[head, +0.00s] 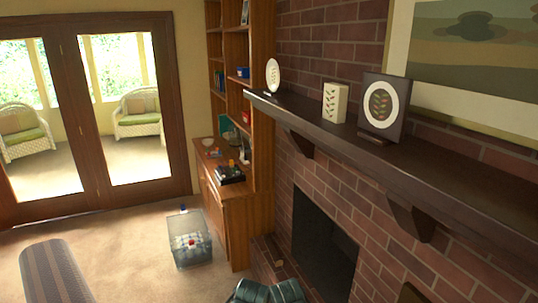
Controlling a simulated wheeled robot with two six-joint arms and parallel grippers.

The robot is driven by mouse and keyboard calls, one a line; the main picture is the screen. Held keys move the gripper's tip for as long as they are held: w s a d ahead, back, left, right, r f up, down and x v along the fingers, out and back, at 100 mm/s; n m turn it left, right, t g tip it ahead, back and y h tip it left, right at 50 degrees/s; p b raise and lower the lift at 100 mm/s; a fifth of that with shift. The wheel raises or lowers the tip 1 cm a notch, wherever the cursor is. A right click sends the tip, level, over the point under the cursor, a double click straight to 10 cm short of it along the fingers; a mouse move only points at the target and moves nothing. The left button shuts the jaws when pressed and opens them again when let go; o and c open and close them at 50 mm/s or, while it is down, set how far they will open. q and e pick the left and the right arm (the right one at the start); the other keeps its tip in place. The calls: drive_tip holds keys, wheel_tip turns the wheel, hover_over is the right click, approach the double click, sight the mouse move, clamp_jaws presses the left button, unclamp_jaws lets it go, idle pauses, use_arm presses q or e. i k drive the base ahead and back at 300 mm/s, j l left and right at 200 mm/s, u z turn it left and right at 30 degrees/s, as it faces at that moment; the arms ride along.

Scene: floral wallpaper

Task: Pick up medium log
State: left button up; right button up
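No log can be made out for certain in the head view. A small brown shape (411,294) is cut off by the bottom edge in front of the brick fireplace (385,245); I cannot tell whether it is a log. The dark firebox opening (322,245) shows nothing clear inside. Neither of my grippers is in view, so whether they are open or shut is hidden.
A dark mantel (400,165) juts out at right. A clear bin (190,245) stands on the carpet beside a wooden cabinet (235,215). Dark green items (268,292) lie at the bottom edge. A striped rounded piece (52,272) is lower left. Carpet between is clear.

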sight(277, 258)
drive_tip(key=i+j, duration=0.85)
drive_tip(key=i, duration=0.2)
drive_tip(key=i+j, duration=0.15)
drive_tip(key=i, duration=0.6)
drive_tip(key=i+j+u, duration=0.1)
drive_tip(key=i, duration=1.05)
